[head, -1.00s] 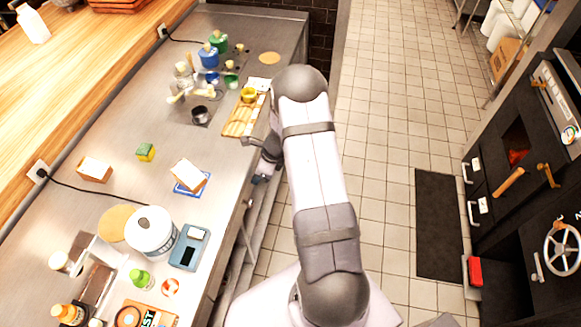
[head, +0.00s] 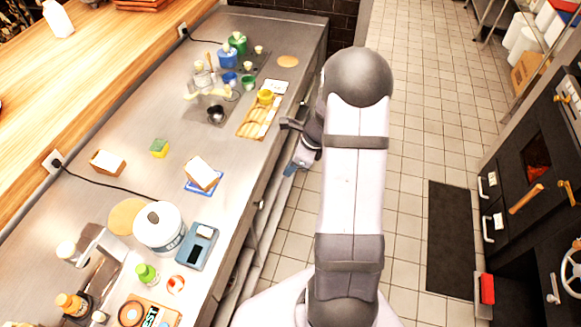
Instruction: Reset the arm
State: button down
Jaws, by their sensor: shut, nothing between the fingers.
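My arm stretches up the middle of the head view, over the aisle beside the steel counter (head: 112,205). My gripper (head: 291,169) hangs at the counter's right edge, beyond the worktop and above the floor side. It is small in the picture and partly hidden by my wrist. It is shut and holds nothing.
Nearest on the counter are a wooden tray (head: 247,131) with a yellow cup, a bread-like block on a blue mat (head: 203,189), a white tub (head: 158,237) and a blue scale (head: 208,232).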

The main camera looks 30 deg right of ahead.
jog(key=s+a+n+g, duration=0.3)
jog(key=s+n, duration=0.6)
jog(key=s+a+n+g, duration=0.2)
jog(key=s+n, duration=0.6)
jog(key=n, duration=0.2)
jog(key=s+a+r+n+h, duration=0.3)
jog(key=s+a+r+n, duration=0.1)
jog(key=s+r+n, duration=0.1)
jog(key=w+a+r+n+t, duration=0.1)
jog(key=w+a+r+n, duration=0.2)
jog(key=a+r, duration=0.1)
jog(key=shift+w+a+t, duration=0.15)
jog(key=shift+a+t, duration=0.25)
jog(key=shift+a, duration=0.1)
jog(key=shift+f, duration=0.15)
